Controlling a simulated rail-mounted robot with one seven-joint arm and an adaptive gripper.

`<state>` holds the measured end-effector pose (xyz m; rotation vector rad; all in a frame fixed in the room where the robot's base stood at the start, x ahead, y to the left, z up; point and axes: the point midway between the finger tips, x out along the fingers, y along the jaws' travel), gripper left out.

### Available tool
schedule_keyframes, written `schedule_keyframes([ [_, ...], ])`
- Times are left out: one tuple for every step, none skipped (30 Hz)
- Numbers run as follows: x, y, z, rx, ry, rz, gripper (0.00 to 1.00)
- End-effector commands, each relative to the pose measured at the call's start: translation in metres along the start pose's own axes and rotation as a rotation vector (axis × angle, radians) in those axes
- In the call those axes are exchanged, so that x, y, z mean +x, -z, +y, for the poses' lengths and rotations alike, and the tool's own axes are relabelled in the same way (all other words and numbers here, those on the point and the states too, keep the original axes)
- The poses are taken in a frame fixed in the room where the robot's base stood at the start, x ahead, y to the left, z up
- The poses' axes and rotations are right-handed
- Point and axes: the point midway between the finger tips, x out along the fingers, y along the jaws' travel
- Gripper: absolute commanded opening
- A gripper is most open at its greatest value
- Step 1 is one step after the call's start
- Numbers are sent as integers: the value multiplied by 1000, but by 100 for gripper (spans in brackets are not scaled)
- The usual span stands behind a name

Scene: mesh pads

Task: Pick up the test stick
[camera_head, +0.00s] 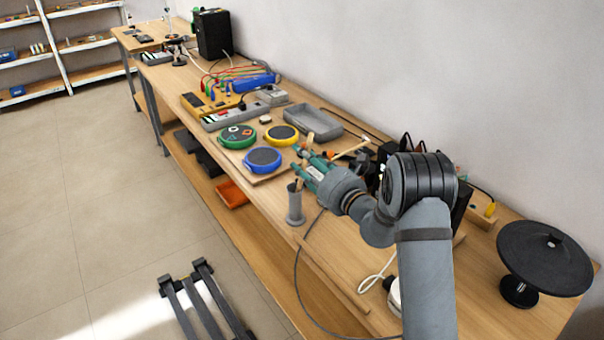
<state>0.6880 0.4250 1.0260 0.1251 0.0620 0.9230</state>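My gripper (299,160), with teal fingers, reaches over the bench from the right. Its fingers look spread apart, and I see nothing clearly held between them. A grey cup (295,206) stands upright near the front edge, just below and left of the fingers. A thin stick (297,185) seems to stand in it, its lower part hidden by the cup wall. A pale wooden piece (311,137) shows just behind the fingers. Which of these is the test stick I cannot tell at this size.
A green round pad (237,131), a yellow one (282,131) and a blue one (262,156) lie left of my gripper. A grey tray (325,126) is behind. A black round plate on a stand (540,252) is at right. Cables lie near the front.

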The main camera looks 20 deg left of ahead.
Motion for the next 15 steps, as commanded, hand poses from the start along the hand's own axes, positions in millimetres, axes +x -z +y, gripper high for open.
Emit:
schedule_keyframes([
  [0, 0, 0, 0, -1, 0, 37],
  [0, 0, 0, 0, -1, 0, 37],
  [0, 0, 0, 0, -1, 0, 37],
  [0, 0, 0, 0, -1, 0, 35],
  [0, 0, 0, 0, -1, 0, 33],
  [0, 0, 0, 0, -1, 0, 31],
  [0, 0, 0, 0, -1, 0, 29],
  [0, 0, 0, 0, -1, 0, 27],
  [0, 0, 0, 0, -1, 0, 25],
  [0, 0, 0, 0, -1, 0, 23],
  [0, 0, 0, 0, -1, 0, 22],
  [0, 0, 0, -1, -1, 0, 19],
  [0, 0, 0, 0, -1, 0, 17],
  [0, 0, 0, -1, -1, 0, 16],
  [0, 0, 0, 0, -1, 0, 13],
])
